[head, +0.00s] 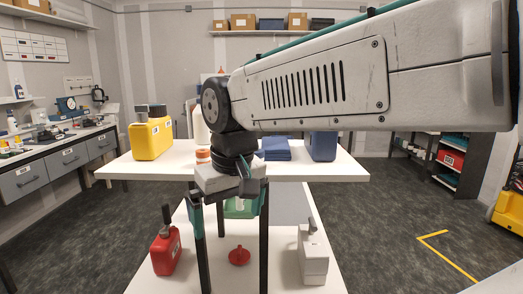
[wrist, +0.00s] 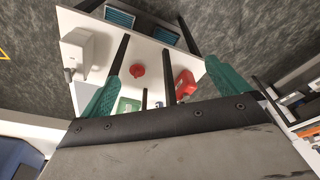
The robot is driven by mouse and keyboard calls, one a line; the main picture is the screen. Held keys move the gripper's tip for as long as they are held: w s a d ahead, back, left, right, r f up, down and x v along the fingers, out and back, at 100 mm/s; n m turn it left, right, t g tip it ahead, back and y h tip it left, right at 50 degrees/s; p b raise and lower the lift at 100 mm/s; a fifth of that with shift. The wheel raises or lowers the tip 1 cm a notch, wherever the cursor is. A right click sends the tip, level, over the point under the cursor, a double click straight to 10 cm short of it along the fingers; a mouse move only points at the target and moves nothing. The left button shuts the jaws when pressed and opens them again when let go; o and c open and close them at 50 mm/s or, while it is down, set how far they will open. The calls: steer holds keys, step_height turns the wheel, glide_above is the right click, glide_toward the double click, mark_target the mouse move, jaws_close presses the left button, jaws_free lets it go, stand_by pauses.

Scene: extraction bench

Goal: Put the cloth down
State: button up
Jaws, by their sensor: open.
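A folded blue stack that looks like the cloth (head: 277,150) lies on the white bench top (head: 335,168), beyond my gripper in the head view. My arm and wrist cover part of the bench near it. My gripper (head: 232,285) points down in front of the bench, over a lower white surface (head: 285,270). I cannot make out the cloth in the wrist view.
On the lower surface stand a red can (head: 166,252), a red funnel-like piece (head: 239,256), a white can (head: 313,258) and a green container (head: 238,209). A yellow can (head: 150,140) and a blue container (head: 322,146) stand on the bench.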

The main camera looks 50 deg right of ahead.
mark_target(275, 143)
steer(key=w+d+r+m, duration=0.1)
steer(key=w+d+r, duration=0.1)
steer(key=d, duration=0.3)
steer(key=w+d+r+m+h, duration=0.1)
steer(key=w+d+r+m, duration=0.1)
steer(key=d, duration=0.3)
steer(key=w+d+r+m, duration=0.1)
steer(key=w+d+r, duration=0.3)
steer(key=d, duration=0.1)
steer(key=shift+w+d+m+t+h, duration=0.25)
steer(key=shift+w+m+t+h, duration=0.05)
steer(key=shift+w, duration=0.05)
steer(key=d+r+m, duration=0.1)
steer(key=d, duration=0.3)
steer(key=w+d+r+m, duration=0.1)
steer(key=d, duration=0.3)
steer(key=d+r+h, duration=0.1)
steer(key=d, duration=0.2)
steer(key=shift+w+d+r+m, duration=0.2)
steer(key=shift+w+d+m, duration=0.05)
steer(key=shift+d+m, duration=0.15)
steer(key=shift+w+d+f, duration=0.1)
steer(key=shift+d+f, duration=0.1)
steer(key=shift+f, duration=0.1)
steer(key=x, duration=0.6)
steer(key=shift+w+d+f, duration=0.1)
steer(key=shift+w+f, duration=0.15)
steer(key=shift+w, duration=0.15)
steer(key=c, duration=1.1)
step_height(275, 143, up, 18)
